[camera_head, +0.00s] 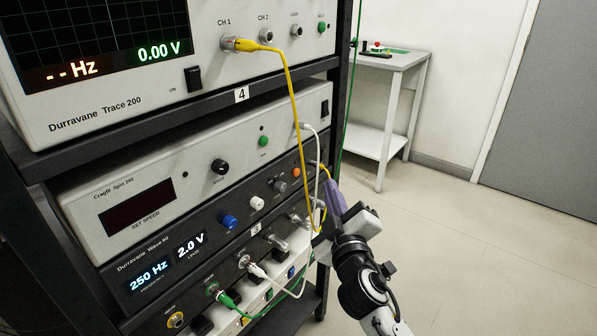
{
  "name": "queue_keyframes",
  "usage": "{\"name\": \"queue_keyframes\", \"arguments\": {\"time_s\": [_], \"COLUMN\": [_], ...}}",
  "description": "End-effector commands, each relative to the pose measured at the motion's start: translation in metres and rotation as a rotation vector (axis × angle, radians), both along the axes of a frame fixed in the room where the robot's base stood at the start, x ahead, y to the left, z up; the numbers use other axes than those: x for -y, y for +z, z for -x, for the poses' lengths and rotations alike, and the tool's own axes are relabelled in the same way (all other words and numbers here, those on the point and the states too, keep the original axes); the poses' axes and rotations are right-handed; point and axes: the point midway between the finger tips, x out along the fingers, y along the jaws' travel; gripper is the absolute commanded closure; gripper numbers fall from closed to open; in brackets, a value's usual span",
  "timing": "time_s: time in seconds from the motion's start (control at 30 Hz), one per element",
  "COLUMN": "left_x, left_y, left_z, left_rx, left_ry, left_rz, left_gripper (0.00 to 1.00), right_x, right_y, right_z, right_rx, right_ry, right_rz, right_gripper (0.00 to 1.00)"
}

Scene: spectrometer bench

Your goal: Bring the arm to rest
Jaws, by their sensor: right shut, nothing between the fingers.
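My right gripper (336,222) is shut and empty, at the right edge of the instrument rack, close to the right end of the Durravane Wave 60 unit (213,226). My right arm comes in from the bottom right. A purple piece (333,198) shows just beside the gripper; I cannot tell what it belongs to. A yellow cable (291,92) runs from CH 1 of the Durravane Trace 200 (110,105) down past the gripper. A white cable (317,160) hangs close by; whether either cable touches the gripper is unclear. My left gripper is not in view.
A green cable (229,303) and white plug are low on the rack. A grey side table (391,62) with a small board stands behind. The floor to the right is clear.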

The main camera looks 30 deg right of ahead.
Motion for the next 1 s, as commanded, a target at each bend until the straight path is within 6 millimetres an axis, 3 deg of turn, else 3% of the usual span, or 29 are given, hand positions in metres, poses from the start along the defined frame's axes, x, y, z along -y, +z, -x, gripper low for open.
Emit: {"name": "queue_keyframes", "arguments": {"time_s": [0.5, 0.57, 0.67, 0.77, 0.9, 1.0], "left_x": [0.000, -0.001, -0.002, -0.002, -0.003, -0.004], "left_y": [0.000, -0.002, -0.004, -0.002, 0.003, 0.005], "left_z": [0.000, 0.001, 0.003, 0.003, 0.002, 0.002], "left_rx": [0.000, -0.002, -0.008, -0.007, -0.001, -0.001], "left_ry": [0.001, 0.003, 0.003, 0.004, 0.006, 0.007], "left_rz": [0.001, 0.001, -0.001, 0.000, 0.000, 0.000], "left_gripper": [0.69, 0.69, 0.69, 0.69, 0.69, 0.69], "right_x": [0.000, -0.003, -0.017, -0.044, -0.091, -0.125], "right_y": [0.000, -0.008, -0.043, -0.100, -0.183, -0.230], "right_z": [0.001, 0.002, 0.011, 0.032, 0.084, 0.130], "right_rx": [0.000, -0.015, -0.081, -0.191, -0.372, -0.494], "right_ry": [0.000, 0.010, 0.055, 0.123, 0.208, 0.247], "right_rz": [0.000, -0.015, -0.086, -0.214, -0.440, -0.602], "right_gripper": [1.00, 1.00, 1.00, 1.00, 1.00, 1.00]}}
